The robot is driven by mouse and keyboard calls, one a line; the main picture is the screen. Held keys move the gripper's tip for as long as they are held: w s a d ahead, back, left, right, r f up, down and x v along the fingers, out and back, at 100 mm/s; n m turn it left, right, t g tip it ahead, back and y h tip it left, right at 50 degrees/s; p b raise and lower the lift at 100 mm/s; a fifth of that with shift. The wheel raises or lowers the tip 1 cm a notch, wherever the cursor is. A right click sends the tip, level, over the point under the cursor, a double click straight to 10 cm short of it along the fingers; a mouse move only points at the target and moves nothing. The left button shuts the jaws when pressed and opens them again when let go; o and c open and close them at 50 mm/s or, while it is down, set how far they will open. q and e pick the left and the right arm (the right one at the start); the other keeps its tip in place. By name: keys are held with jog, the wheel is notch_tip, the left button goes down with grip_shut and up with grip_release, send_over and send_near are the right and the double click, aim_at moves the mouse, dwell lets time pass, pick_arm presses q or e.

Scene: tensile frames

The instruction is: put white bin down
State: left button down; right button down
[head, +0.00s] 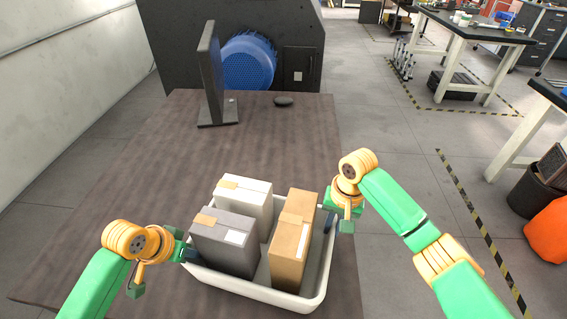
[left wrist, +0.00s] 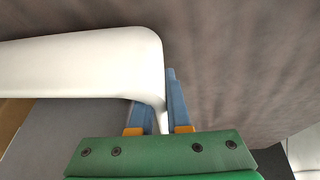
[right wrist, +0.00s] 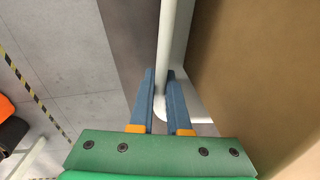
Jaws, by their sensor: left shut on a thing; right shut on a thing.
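The white bin (head: 316,288) is at the near part of the brown table, with a white box (head: 246,200), a grey box (head: 224,246) and a brown box (head: 291,250) standing inside it. My left gripper (head: 190,254) is shut on the bin's left wall; the left wrist view shows the blue fingers (left wrist: 162,105) on either side of the white rim (left wrist: 90,62). My right gripper (head: 331,222) is shut on the bin's right wall, and the right wrist view shows its fingers (right wrist: 162,95) around the rim (right wrist: 166,50). Whether the bin's base touches the table cannot be told.
A dark monitor (head: 211,80) and a small black object (head: 284,101) stand at the table's far end. The brown tabletop (head: 150,170) is bare between them and the bin. The table's right edge runs close beside the bin. Workbenches (head: 470,35) stand at the right.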

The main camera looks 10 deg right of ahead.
pick_arm(q)
jog(key=shift+f, duration=0.2)
pick_arm(e)
jog(key=shift+f, duration=0.2)
pick_arm(q)
jog(key=c, duration=1.2)
grip_release()
jog(key=shift+f, duration=0.15)
jog(key=shift+c, duration=0.2)
pick_arm(e)
jog(key=c, duration=1.2)
grip_release()
jog(key=shift+f, duration=0.1)
jog(key=shift+c, duration=0.2)
pick_arm(q)
jog(key=o, duration=0.4)
jog(key=shift+c, duration=0.2)
pick_arm(e)
jog(key=o, duration=0.4)
jog(key=shift+s, duration=0.1)
jog(key=shift+c, duration=0.2)
pick_arm(q)
jog(key=shift+s, duration=0.2)
pick_arm(e)
jog(key=shift+s, duration=0.1)
pick_arm(q)
jog(key=shift+w, duration=0.1)
jog(key=shift+r, duration=0.2)
